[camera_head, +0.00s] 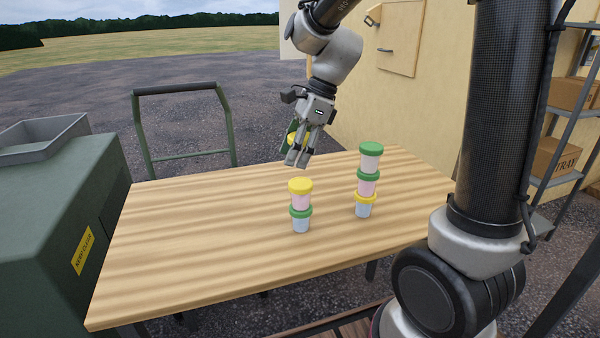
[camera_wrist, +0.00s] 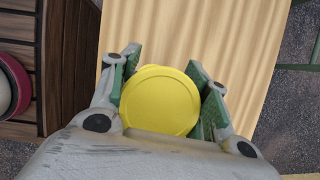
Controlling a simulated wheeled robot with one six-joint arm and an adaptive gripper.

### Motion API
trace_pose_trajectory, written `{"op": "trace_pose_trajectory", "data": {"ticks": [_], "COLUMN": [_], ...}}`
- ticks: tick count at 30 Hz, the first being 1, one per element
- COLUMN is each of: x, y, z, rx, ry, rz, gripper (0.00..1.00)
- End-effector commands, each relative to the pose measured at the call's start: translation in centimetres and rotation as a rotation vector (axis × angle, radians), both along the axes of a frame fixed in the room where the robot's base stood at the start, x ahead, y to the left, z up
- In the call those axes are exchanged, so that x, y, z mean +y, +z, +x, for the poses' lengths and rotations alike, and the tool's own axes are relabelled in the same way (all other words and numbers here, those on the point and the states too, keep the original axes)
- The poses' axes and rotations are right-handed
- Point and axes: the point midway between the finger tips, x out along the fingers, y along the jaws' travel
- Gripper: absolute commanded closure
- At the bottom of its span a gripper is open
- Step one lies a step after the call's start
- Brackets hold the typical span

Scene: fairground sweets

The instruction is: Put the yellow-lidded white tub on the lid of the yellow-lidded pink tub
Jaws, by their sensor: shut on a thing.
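My gripper (camera_head: 297,158) is shut on a yellow-lidded tub (camera_head: 292,137) and holds it above the table, behind the left stack. In the wrist view its round yellow lid (camera_wrist: 160,100) sits between the green-padded fingers of my gripper (camera_wrist: 163,68). The held tub's body is hidden, so its colour does not show. The yellow-lidded pink tub (camera_head: 300,199) stands upright on top of the left stack, resting on a green-lidded pale tub (camera_head: 300,224). Its yellow lid (camera_head: 300,185) is bare. My gripper is higher than this lid and apart from it.
A green cabinet (camera_head: 50,240) stands at the left.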

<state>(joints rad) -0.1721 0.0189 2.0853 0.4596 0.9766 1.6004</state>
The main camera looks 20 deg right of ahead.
Motion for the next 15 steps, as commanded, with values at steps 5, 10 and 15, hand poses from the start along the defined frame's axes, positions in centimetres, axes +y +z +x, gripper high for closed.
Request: {"op": "trace_pose_trajectory", "data": {"ticks": [5,10,15], "x": [0.0,0.0,0.0], "y": [-1.6,-4.1,-4.9], "z": [0.0,0.0,0.0], "rx": [0.0,0.003,0.0], "ry": [0.0,0.0,0.001], "rz": [0.0,-0.001,0.0], "gripper": [0.78,0.78,0.78]}}
